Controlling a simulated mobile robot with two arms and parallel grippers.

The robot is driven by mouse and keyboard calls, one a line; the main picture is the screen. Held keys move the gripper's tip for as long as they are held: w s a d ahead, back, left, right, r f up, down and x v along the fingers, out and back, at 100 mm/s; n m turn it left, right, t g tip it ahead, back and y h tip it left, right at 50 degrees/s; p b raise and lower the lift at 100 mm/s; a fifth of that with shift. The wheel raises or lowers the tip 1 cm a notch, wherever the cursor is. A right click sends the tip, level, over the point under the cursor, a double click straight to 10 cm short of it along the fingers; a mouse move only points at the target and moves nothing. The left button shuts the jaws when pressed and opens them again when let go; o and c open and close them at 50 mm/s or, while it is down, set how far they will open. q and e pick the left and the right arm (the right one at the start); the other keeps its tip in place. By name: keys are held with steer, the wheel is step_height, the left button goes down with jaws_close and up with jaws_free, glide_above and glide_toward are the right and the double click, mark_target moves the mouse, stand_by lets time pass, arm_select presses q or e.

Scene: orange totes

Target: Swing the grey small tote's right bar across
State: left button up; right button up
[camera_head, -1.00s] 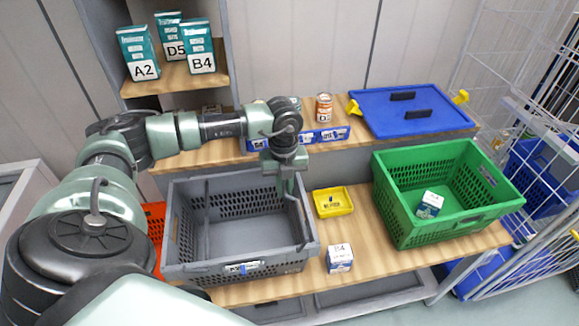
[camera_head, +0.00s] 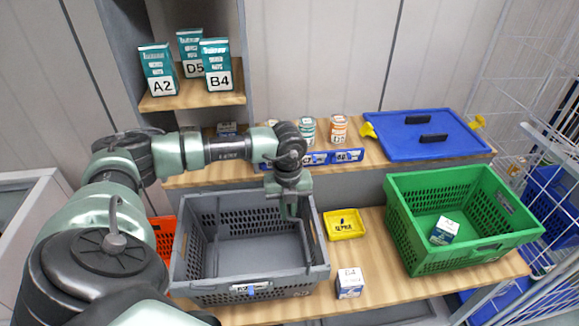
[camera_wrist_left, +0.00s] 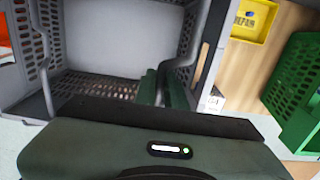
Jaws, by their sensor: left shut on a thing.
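The grey small tote (camera_head: 250,291) stands open on the wooden shelf, with its inside empty. My left gripper (camera_head: 290,208) reaches down at the tote's right side, near the back right corner. In the left wrist view the left gripper's fingers (camera_wrist_left: 164,88) are shut on the lower end of the grey right bar (camera_wrist_left: 190,52), which bends up along the tote's right wall. The left bar (camera_wrist_left: 46,65) lies along the left side of the tote. My right gripper is in neither view.
A yellow bin (camera_head: 344,224) and a small white-blue box (camera_head: 349,283) stand right of the tote. A green crate (camera_head: 410,225) with a box inside is further right. A blue lid (camera_head: 425,138), cans (camera_head: 338,130) and blue label strips are on the shelf behind.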

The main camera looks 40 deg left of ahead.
arm_select(q)
steer(key=shift+s+a+f+b, duration=0.3)
steer(key=shift+s+a+f, duration=0.2)
steer(key=shift+f, duration=0.1)
steer(key=shift+d, duration=0.1)
